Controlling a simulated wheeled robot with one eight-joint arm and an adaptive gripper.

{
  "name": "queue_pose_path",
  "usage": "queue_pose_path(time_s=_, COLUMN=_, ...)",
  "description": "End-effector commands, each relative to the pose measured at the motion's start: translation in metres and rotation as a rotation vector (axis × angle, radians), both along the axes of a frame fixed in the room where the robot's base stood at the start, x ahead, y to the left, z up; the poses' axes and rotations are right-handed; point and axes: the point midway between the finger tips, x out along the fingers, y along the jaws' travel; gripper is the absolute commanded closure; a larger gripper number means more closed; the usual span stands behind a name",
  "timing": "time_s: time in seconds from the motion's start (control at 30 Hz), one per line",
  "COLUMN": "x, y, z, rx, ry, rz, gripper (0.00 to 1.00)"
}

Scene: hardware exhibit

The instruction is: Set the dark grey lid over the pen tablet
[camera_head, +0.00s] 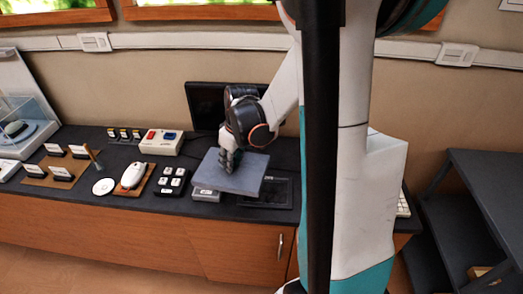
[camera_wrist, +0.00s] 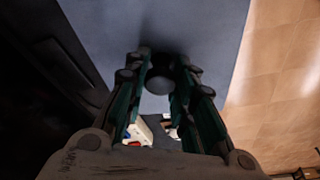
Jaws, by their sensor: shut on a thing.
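The dark grey lid (camera_head: 241,181) is a flat, slightly tilted slab in the head view. My gripper (camera_head: 229,163) is above it, shut on its knob. In the wrist view the two fingers (camera_wrist: 160,90) are on either side of the round dark knob (camera_wrist: 158,84), and the lid's flat face (camera_wrist: 215,28) fills the upper middle. The pen tablet (camera_head: 281,194) is a dark flat panel on the counter, to the right of and partly behind the lid. The lid is held above the counter and overlaps the tablet's left part in this view.
A small grey device (camera_head: 207,195) is partly hidden under the lid's left edge. A dark button pad (camera_head: 172,182), a white mouse (camera_head: 133,175) and a switch box (camera_head: 161,142) stand to the left. A dark screen (camera_head: 205,105) stands behind. The counter's front edge is close.

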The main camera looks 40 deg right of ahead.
Motion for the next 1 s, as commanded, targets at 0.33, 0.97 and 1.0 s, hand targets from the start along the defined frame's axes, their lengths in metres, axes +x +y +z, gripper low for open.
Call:
queue_pose_path(time_s=0.33, x=-0.056, y=-0.087, z=0.000, rx=0.007, ry=-0.026, rz=0.110, gripper=1.00)
queue_pose_path(time_s=0.97, x=-0.064, y=-0.097, z=-0.028, rx=0.006, ry=-0.033, rz=0.135, gripper=1.00)
queue_pose_path(time_s=1.0, x=-0.064, y=-0.097, z=-0.032, rx=0.006, ry=-0.033, rz=0.135, gripper=1.00)
